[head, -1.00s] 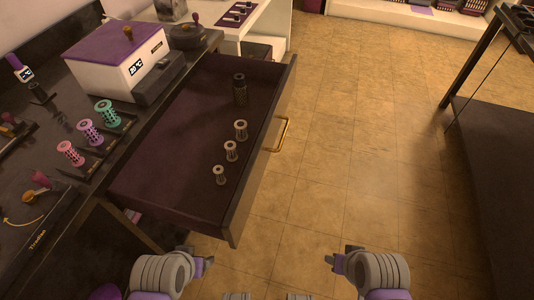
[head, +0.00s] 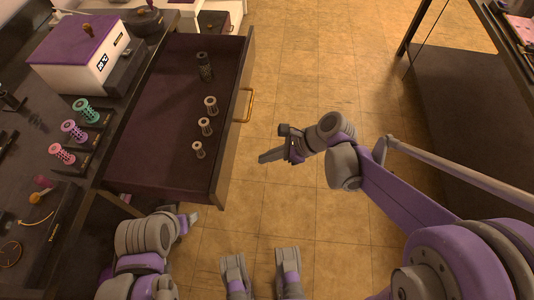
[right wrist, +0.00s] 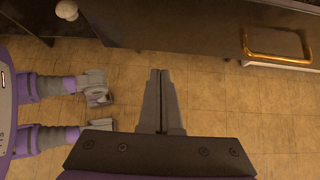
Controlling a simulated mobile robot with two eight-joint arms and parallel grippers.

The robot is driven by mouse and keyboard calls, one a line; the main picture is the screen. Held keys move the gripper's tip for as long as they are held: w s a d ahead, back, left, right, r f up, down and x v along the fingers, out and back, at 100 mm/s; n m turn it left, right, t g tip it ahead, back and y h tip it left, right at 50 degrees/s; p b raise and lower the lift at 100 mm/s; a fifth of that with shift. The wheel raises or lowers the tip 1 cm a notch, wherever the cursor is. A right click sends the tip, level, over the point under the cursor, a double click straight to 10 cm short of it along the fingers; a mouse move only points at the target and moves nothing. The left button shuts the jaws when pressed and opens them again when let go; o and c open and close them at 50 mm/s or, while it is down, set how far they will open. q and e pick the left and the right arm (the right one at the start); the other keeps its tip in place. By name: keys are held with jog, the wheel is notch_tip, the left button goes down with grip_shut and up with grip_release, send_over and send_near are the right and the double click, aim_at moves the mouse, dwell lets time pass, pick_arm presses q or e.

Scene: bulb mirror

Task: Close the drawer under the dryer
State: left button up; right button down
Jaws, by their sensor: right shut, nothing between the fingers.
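The drawer (head: 150,165) is pulled out from under the counter in the head view. Its gold handle (head: 248,105) sits on the outer front face, and also shows at upper right in the right wrist view (right wrist: 277,57). The dryer (head: 80,53) is a white box with a purple lid on the counter. My right gripper (head: 264,158) is shut and empty over the floor, to the right of the drawer front and below the handle in the picture, apart from both. My left gripper (head: 193,222) is near the drawer's near corner; its jaw opening is unclear.
Several small grey cylinders, one (head: 210,106) among them, stand in the drawer. Coloured spools (head: 87,110) stand on the dark counter. A dark table (head: 463,100) is at the right. The tiled floor (head: 330,80) between is clear.

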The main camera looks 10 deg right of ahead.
aim_at(230, 165)
jog(key=a+f, duration=0.1)
jog(key=a, duration=0.1)
jog(key=w+a+f, duration=0.1)
jog(key=a+f, duration=0.1)
jog(key=a, duration=0.1)
jog(key=w+a+f+b, duration=0.1)
jog(key=a, duration=0.1)
jog(key=shift+a+f, duration=0.2)
jog(key=shift+f, duration=0.05)
jog(key=shift+w+a, duration=0.1)
jog(key=shift+a, duration=0.3)
jog(key=w+a, duration=0.2)
jog(key=a, duration=0.8)
jog(key=w+a, duration=0.3)
jog(key=a, duration=0.7)
jog(key=w+a, duration=0.3)
jog(key=a, duration=0.8)
jog(key=shift+w, duration=0.1)
jog(key=shift+d, duration=0.15)
